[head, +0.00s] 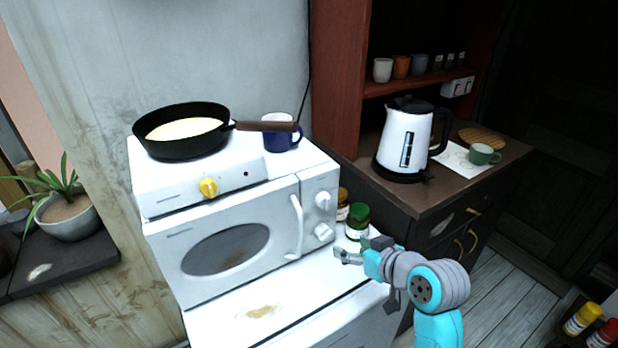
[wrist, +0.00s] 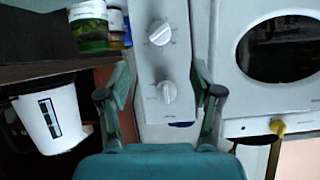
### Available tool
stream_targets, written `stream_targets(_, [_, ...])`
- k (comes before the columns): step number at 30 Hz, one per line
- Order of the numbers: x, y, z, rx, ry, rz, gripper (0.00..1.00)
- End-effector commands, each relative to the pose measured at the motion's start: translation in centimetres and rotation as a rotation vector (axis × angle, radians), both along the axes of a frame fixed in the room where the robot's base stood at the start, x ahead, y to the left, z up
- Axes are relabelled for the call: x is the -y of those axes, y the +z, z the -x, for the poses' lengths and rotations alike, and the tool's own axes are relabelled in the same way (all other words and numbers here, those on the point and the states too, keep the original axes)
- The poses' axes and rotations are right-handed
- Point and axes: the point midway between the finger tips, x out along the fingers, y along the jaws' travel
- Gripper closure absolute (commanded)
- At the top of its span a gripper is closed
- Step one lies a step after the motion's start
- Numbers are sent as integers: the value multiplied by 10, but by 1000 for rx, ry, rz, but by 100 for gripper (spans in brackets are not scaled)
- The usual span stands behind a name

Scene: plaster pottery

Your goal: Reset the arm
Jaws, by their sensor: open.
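My gripper (head: 352,252) is at the lower middle of the head view, in front of the right side of a white microwave (head: 170,275). In the wrist view my gripper (wrist: 161,75) has its two fingers spread apart, with nothing between them. Behind the gap are the microwave's control panel and two white knobs (wrist: 160,32). The gripper is open and empty. The wrist picture looks upside down. My arm reaches in from the lower right of the head view.
A black pan (head: 180,148) and a blue mug (head: 280,138) stand on the hot plate above the microwave. Jars (head: 357,221) stand beside the microwave, close to my gripper. A white kettle (head: 405,145) and a green cup (head: 482,155) stand on the dark cabinet. Floor (head: 510,300) shows at right.

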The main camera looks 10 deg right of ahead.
Motion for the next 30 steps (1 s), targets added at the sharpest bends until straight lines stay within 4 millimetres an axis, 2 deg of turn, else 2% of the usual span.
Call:
stream_targets(5, [-3, -15, 8, -2, -17, -11, 35])
stream_targets(11, [-10, -62, 40, 7, -86, -43, 35])
stream_targets(15, [-14, -94, 70, 19, -140, -57, 35])
stream_targets(21, [-18, -130, 121, 40, -205, -60, 35])
stream_targets(30, [-22, -161, 207, 79, -276, -41, 35])
